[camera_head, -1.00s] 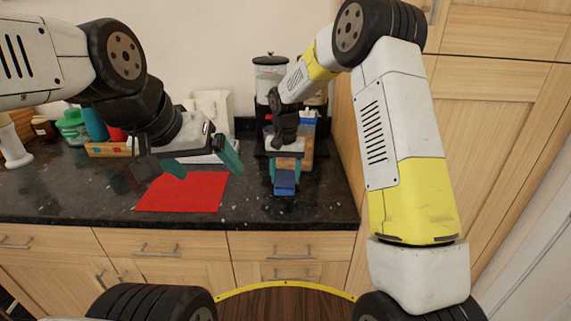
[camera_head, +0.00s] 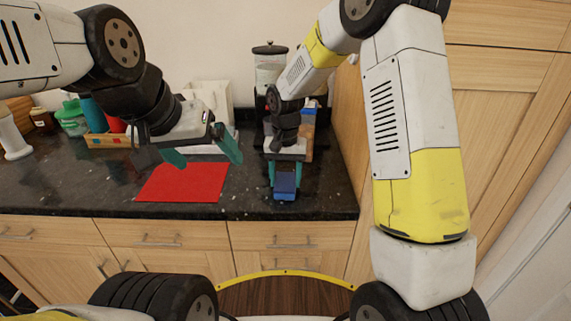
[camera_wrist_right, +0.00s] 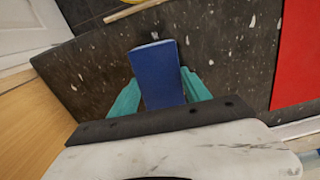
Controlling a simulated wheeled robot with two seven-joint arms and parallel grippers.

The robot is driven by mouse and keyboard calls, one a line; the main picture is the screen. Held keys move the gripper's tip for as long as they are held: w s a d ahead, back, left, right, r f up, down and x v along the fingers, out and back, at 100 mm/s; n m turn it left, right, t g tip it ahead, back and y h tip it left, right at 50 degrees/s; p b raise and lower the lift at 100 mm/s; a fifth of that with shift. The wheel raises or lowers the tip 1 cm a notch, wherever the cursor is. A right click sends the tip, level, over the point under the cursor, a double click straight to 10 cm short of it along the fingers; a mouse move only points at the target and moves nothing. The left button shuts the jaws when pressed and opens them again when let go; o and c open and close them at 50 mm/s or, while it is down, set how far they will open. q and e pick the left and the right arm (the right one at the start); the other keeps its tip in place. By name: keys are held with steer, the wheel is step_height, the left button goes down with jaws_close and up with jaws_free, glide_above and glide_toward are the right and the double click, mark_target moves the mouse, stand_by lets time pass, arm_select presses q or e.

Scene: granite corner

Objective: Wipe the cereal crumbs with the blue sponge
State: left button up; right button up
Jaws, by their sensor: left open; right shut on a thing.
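The blue sponge (camera_head: 285,184) is held between the teal fingers of my right gripper (camera_head: 284,178), low over the black speckled counter near its front edge. In the right wrist view the sponge (camera_wrist_right: 158,75) sits between both fingers (camera_wrist_right: 163,95); whether it touches the counter I cannot tell. My left gripper (camera_head: 202,153) is open and empty above the back of the red mat. Small pale specks show on the counter (camera_wrist_right: 222,60); I cannot tell crumbs from the stone's own speckle.
A red mat (camera_head: 182,184) lies left of the sponge. Behind stand a wooden box (camera_head: 105,140), a green-lidded jar (camera_head: 72,118), a white container (camera_head: 212,95) and a lidded glass jar (camera_head: 269,65). A tall wooden cabinet (camera_head: 500,120) bounds the right side. The counter's front edge is close.

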mark_target(278, 186)
steer(key=shift+s, duration=1.15)
steer(key=shift+w+a+r, duration=0.1)
steer(key=shift+a+r, duration=0.05)
steer(key=shift+a, duration=0.95)
steer(key=shift+w+f, duration=0.2)
steer(key=shift+w, duration=2.2)
steer(key=shift+w+f, duration=0.15)
steer(key=shift+w, duration=3.4)
steer(key=shift+w+r, duration=0.1)
steer(key=shift+r, duration=0.1)
steer(key=shift+s+r, duration=0.15)
steer(key=shift+s, duration=2.5)
steer(key=shift+s+f, duration=0.2)
steer(key=shift+s, duration=1.55)
steer(key=shift+s+f, duration=0.2)
steer(key=shift+s, duration=1.55)
